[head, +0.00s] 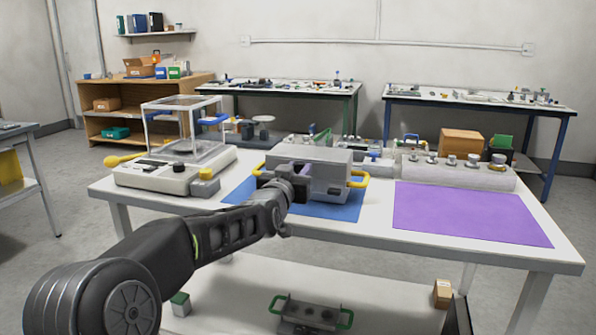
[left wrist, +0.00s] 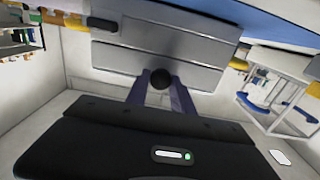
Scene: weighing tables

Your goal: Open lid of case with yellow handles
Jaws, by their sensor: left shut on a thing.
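The grey case (head: 325,168) stands on a blue mat (head: 345,207) in the middle of the table. One yellow handle (head: 358,180) shows at its right end and another (head: 264,169) at its left. Its lid looks closed. My left gripper (head: 291,184) is against the front of the case and covers part of it. In the left wrist view, its two purple-grey fingers (left wrist: 161,88) are shut on a round black knob (left wrist: 160,79) on the grey case face (left wrist: 165,45). My right gripper is not in view.
A balance with a glass draft shield (head: 175,165) stands at the left of the table. A weight block (head: 455,173) stands at the right behind a clear purple mat (head: 470,213). A lower shelf (head: 380,290) holds a green-handled item (head: 310,313).

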